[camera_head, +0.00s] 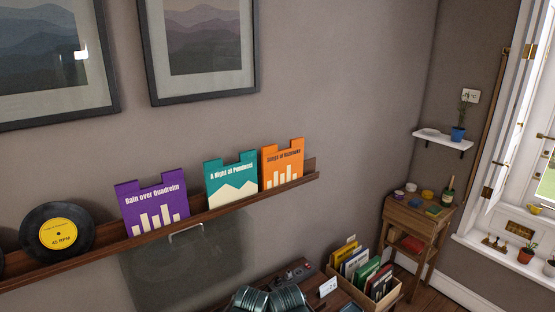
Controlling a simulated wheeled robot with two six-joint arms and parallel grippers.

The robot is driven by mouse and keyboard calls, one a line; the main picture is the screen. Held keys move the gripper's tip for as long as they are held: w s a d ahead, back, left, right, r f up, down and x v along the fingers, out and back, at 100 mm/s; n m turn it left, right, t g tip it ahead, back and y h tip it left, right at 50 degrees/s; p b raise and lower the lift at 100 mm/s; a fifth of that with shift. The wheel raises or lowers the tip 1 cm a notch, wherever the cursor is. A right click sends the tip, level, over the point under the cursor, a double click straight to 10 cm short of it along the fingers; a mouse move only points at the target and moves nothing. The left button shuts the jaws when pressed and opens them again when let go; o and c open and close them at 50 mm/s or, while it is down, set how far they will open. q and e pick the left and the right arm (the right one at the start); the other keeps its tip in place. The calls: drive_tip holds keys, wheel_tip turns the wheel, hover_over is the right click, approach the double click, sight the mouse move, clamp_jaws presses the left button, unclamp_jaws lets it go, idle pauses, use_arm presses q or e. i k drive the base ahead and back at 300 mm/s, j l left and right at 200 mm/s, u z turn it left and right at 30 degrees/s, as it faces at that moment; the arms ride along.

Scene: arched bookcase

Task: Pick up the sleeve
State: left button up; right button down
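Three record sleeves stand on a narrow wooden wall ledge (225,207). The purple sleeve (150,203), titled "Rain over Quadreim", is on the left. The teal sleeve (231,179) is in the middle, and the orange sleeve (283,165) is near the ledge's right end. Each has a notched top edge. The teal and orange sleeves stand close together, with a wider gap between purple and teal. A black record (58,233) with a yellow "45 RPM" label leans on the ledge further left.
A see-through dark panel (185,265) with a light handle rises below the ledge. Dark ribbed cylinders (287,298) stand at the bottom. A crate of sleeves (365,268) and a small wooden stand (417,219) are right. Framed pictures (203,48) hang above; the wall right of the ledge is bare.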

sight(143, 210)
drive_tip(key=i+l, duration=0.15)
drive_tip(key=l, duration=0.2)
drive_tip(key=i+l+u, duration=0.1)
drive_tip(key=l, duration=0.2)
drive_tip(key=i+l, duration=0.2)
drive_tip(key=l, duration=0.15)
drive_tip(key=u, duration=1.35)
